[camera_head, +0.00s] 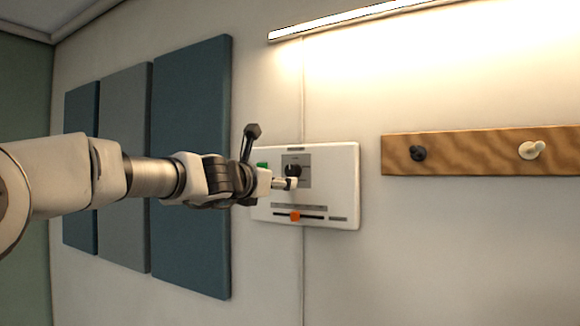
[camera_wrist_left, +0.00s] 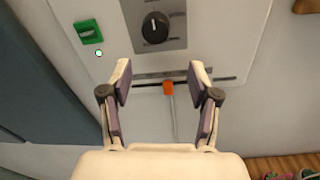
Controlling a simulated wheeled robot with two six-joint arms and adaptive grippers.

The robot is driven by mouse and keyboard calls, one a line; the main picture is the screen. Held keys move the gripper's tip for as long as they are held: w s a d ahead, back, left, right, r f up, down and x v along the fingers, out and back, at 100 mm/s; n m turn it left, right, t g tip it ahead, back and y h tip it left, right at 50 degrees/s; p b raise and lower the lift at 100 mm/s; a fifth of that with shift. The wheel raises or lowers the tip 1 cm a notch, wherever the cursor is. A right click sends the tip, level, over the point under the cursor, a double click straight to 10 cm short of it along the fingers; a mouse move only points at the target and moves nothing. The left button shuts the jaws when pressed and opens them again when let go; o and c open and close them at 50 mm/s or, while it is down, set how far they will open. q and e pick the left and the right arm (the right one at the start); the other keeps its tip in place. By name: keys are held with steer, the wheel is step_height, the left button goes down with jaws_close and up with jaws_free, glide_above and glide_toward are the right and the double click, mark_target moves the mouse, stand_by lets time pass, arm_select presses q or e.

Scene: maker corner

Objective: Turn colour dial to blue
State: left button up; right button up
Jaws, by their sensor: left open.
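A white wall panel (camera_head: 345,187) carries a round black dial (camera_head: 292,170) on a grey plate. In the left wrist view the dial (camera_wrist_left: 155,27) shows a white pointer line near its top; small markings around it are too small to read. The panel also has a green switch (camera_wrist_left: 88,31) and an orange slider knob (camera_wrist_left: 169,88). My left gripper (camera_wrist_left: 161,76) is open and empty in front of the panel, with the dial beyond its fingertips in the wrist view. In the head view the gripper (camera_head: 283,183) partly covers the panel's left side. My right gripper is not in view.
A wooden peg rail (camera_head: 470,151) with a black peg and a cream peg is on the wall to the right. Blue and grey wall panels (camera_head: 190,170) hang at the left. A lit strip lamp (camera_head: 350,18) is above. The wall below the panel is clear.

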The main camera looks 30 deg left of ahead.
mark_target(290, 171)
arm_select(q)
steer(key=w+p, duration=0.1)
steer(key=w, duration=0.1)
steer(key=w+r+p, duration=0.1)
steer(key=w, duration=0.1)
steer(key=w+r+p, duration=0.1)
steer(key=w, duration=0.2)
steer(key=shift+w, duration=0.1)
steer(key=shift+s+r, duration=0.1)
steer(key=shift+s, duration=0.3)
steer(key=shift+c, duration=0.3)
steer(key=c, duration=1.1)
